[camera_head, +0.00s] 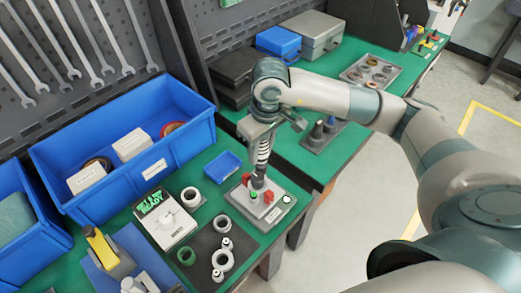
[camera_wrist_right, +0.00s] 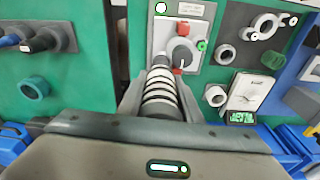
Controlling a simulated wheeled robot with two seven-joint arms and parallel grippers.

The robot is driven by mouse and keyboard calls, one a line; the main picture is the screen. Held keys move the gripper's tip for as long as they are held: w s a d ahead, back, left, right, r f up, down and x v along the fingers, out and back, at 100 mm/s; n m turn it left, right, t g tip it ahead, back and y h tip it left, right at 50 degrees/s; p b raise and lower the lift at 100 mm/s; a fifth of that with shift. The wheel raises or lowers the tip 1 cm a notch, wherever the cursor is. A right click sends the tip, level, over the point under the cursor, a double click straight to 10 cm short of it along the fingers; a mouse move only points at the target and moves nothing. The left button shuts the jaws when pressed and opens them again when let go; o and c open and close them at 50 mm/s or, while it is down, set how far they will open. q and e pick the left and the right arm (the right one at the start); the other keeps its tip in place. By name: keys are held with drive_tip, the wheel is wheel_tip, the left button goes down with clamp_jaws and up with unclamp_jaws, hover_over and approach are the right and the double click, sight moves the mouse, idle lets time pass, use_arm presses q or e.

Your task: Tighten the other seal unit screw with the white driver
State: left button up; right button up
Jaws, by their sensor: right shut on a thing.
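My right gripper (camera_head: 264,132) is shut on the white driver (camera_head: 264,150), which has black bands and points down. In the right wrist view the driver (camera_wrist_right: 160,97) sits between the two fingers. Its dark lower end is over the seal unit (camera_wrist_right: 181,50), a dark round part on a grey test plate (camera_wrist_right: 192,10) between red clamps. The plate (camera_head: 279,214) also shows in the head view. I cannot tell whether the driver's tip touches a screw, as the tip and screws are hidden or too small. My left gripper is not in view.
A display stand (camera_head: 168,217) reading "READY" and white rings (camera_head: 191,197) on a dark mat stand left of the plate. A small blue tray (camera_head: 223,166) and a large blue bin (camera_head: 130,150) are behind. A gap separates this bench from the back-right one.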

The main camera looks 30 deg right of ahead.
drive_tip(key=shift+f+b, duration=0.1)
drive_tip(key=shift+b, duration=1.05)
idle(2.5)
drive_tip(key=shift+r+p, duration=0.55)
drive_tip(key=shift+r, duration=1.95)
